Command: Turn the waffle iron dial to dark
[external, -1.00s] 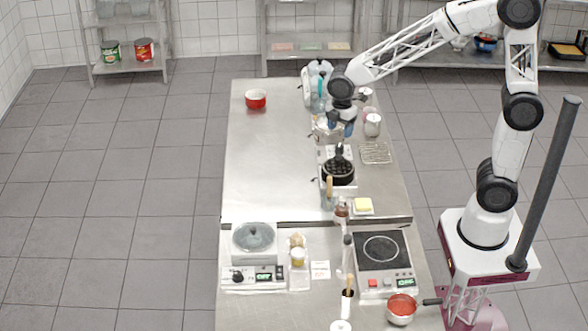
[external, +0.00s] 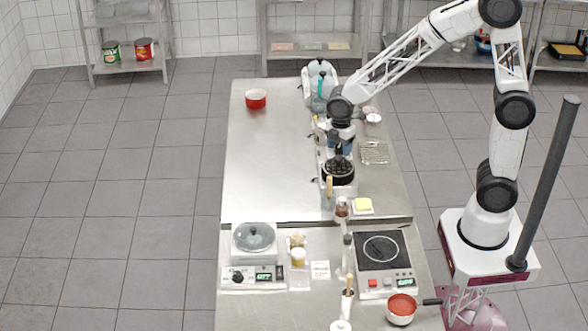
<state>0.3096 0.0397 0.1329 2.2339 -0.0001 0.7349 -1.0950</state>
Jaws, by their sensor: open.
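The waffle iron (external: 338,174), with a round dark gridded plate, stands on the right half of the steel table. A black upright part, perhaps its handle, shows just behind the plate. My gripper (external: 340,154) points down right at the back of the waffle iron, partly covering it. It is open, but its fingers are small and hard to make out. I cannot tell whether it touches the iron. The dial and its setting cannot be made out.
A wire rack (external: 374,153) lies right of the iron. A utensil jar (external: 328,198) and a yellow block on a dish (external: 363,205) stand in front. The table's left half is mostly clear.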

